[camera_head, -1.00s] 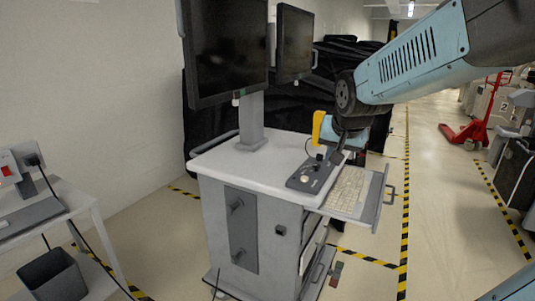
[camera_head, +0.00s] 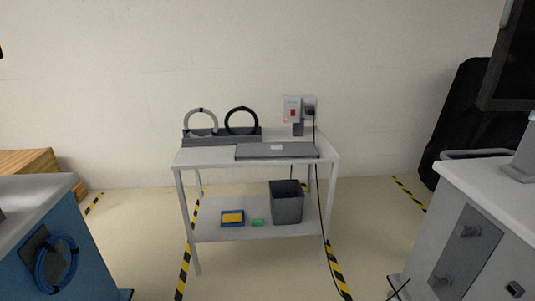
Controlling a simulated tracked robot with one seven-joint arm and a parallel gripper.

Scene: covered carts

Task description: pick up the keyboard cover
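A flat, dark grey rectangular panel (camera_head: 277,151) lies along the front right of a white table's top, with a small light label on it. It looks like the keyboard cover, but I cannot tell for certain. Nothing is touching it from above. My gripper is not in view, so whether it is open or holds anything is hidden.
The white table (camera_head: 205,157) carries a grey rack (camera_head: 205,138) with two rings and a box with a red switch (camera_head: 292,110). A grey bin (camera_head: 287,203) stands on its lower shelf. A blue cart (camera_head: 70,225) is at left, a white cart (camera_head: 465,215) at right.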

